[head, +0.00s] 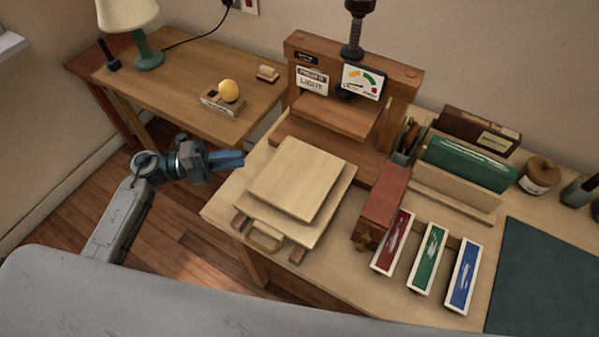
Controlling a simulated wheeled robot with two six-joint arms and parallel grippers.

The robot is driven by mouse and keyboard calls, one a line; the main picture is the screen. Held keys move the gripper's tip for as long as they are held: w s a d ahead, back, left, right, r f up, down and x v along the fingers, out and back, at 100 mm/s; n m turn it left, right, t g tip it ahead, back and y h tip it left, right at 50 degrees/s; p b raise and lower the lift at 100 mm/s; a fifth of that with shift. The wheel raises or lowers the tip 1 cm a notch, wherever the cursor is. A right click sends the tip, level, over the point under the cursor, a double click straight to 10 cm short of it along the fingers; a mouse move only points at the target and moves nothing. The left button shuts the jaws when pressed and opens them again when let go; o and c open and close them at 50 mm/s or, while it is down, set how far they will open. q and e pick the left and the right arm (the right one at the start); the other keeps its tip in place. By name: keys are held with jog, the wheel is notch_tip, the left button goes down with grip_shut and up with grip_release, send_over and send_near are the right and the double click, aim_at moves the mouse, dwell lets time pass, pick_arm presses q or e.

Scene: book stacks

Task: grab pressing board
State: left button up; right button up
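Two pale wooden boards lie stacked on the workbench, a smaller upper board (298,178) on a larger lower board (325,220). Either could be the pressing board; I cannot tell which. A handle (264,240) shows at the near-left edge of the stack, between small wooden blocks. My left gripper (232,160), with blue fingers, is just left of the boards and apart from them in the picture. It points right, toward them, and appears empty. Its finger gap is not clear from this angle. My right gripper is not in view.
A wooden screw press (345,120) with a dial stands behind the boards. A red-brown box (382,205) and red, green and blue trays (430,258) are to the right.

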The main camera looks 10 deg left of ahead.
aim_at(275, 157)
pick_arm(q)
jog(key=x, duration=0.2)
jog(key=p+x, duration=0.1)
jog(key=x, duration=0.1)
jog(key=shift+s+r, duration=0.2)
jog(key=shift+r, duration=0.1)
jog(key=shift+w+d+f, duration=0.15)
jog(key=shift+w+d, duration=0.1)
jog(key=shift+d, duration=0.3)
jog(key=p+x, duration=0.2)
jog(key=x, duration=0.2)
jog(key=shift+s, duration=0.1)
jog(key=shift+d+f, duration=0.15)
jog(key=shift+d, duration=0.5)
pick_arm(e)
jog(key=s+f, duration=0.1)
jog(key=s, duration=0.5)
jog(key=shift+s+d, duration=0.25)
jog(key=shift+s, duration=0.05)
pick_arm(q)
jog(key=shift+c, duration=0.4)
grip_shut()
